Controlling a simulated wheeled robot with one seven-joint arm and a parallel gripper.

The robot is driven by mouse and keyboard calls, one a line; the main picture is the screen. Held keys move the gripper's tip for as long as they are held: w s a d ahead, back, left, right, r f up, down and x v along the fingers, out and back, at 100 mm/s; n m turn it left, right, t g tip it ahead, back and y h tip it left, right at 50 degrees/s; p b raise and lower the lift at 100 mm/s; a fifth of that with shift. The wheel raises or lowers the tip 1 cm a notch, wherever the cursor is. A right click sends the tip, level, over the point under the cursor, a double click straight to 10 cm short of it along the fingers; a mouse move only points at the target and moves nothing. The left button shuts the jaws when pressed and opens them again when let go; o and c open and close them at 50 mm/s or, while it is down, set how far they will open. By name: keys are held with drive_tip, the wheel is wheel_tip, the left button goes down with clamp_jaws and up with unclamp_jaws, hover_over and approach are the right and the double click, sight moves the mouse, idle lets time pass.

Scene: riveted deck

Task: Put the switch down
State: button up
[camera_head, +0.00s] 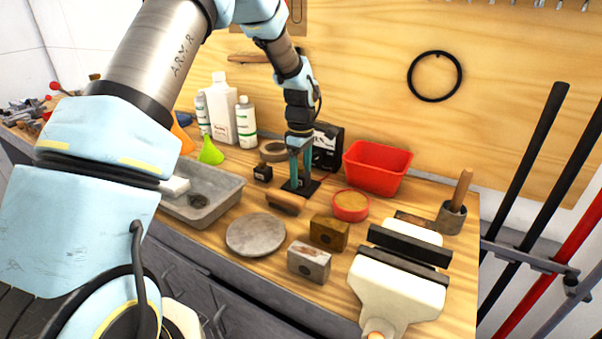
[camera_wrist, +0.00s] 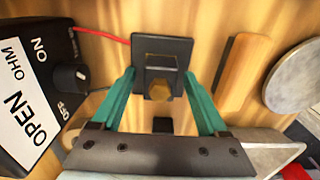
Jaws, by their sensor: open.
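The switch (camera_wrist: 162,50) is a black square plate with a raised dark block and a brownish-gold knob on top. It sits on the wooden bench, and in the head view its dark plate (camera_head: 301,188) shows under my gripper (camera_head: 300,176). In the wrist view my gripper (camera_wrist: 160,77) is open. Its two teal fingers stand on either side of the raised block, with their tips near the plate. I cannot tell whether either finger touches the switch. A red wire meets the plate's left side in the wrist view.
A black OPEN/OHM meter (camera_wrist: 40,90) with a dial stands close to the left finger. A wooden bar (camera_wrist: 241,72) and a grey disc (camera_head: 256,235) lie nearby. A red bin (camera_head: 377,167), red round tin (camera_head: 351,205) and grey tray (camera_head: 205,213) surround this spot. Free room is tight.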

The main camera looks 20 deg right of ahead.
sight(301, 167)
drive_tip(key=shift+r, duration=0.1)
wheel_tip(301, 167, up, 12)
drive_tip(key=b, duration=0.2)
drive_tip(key=s+a+m, duration=0.2)
drive_tip(key=a+m, duration=0.2)
drive_tip(key=a, duration=1.4)
drive_tip(key=s+a+f+m, duration=0.2)
drive_tip(key=s+a, duration=0.4)
drive_tip(key=a, duration=0.2)
drive_tip(key=s+a+f+m+t, duration=0.1)
drive_tip(key=s+a+f+m, duration=0.1)
drive_tip(key=s+a, duration=0.3)
drive_tip(key=a+m, duration=0.1)
drive_tip(key=a, duration=0.2)
drive_tip(key=shift+s+t, duration=0.3)
drive_tip(key=shift+s, duration=0.1)
